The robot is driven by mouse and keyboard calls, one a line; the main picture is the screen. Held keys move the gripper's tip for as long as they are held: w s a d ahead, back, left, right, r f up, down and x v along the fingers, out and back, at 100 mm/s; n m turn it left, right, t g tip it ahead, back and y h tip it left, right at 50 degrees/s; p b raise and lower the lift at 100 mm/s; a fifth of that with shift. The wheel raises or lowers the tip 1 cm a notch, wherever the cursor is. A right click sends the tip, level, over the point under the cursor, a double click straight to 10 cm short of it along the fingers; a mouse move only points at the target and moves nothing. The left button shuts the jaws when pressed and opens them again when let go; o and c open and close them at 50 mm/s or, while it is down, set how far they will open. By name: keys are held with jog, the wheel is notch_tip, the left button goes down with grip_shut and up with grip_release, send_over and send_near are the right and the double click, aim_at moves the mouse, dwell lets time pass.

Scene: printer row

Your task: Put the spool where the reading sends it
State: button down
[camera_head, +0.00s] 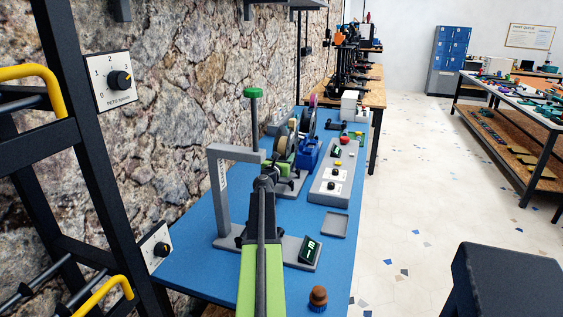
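Several spools stand upright on the blue table beyond my arm; the nearest (292,135) looks greyish-brown and another (305,123) is close behind it. I cannot tell which one the task means. A grey stand (218,190) rises left of my arm, with a dark display (310,250) on its base. The display shows pale green characters, turned and too small to read surely. My gripper (265,178) is at the far end of my green and black arm, short of the spools in the picture. Its fingers are not clear, and I cannot tell whether it holds anything.
A grey control box (333,175) with buttons and knobs and a small grey tray (334,225) lie right of my arm. A brown-topped knob (318,298) stands at the near edge. A dial plate (110,80) hangs on the black rack at left. The floor at right is open before a black block (508,280).

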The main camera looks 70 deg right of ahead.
notch_tip(320, 180, down, 3)
jog(key=b, duration=0.2)
jog(key=shift+f+b, duration=0.1)
jog(key=shift+b, duration=0.2)
jog(key=c, duration=0.5)
grip_release()
jog(key=shift+a, duration=0.1)
jog(key=shift+a, duration=0.1)
jog(key=a, duration=1.1)
jog(key=s+a, duration=0.1)
jog(key=a, duration=0.5)
jog(key=shift+a, duration=0.1)
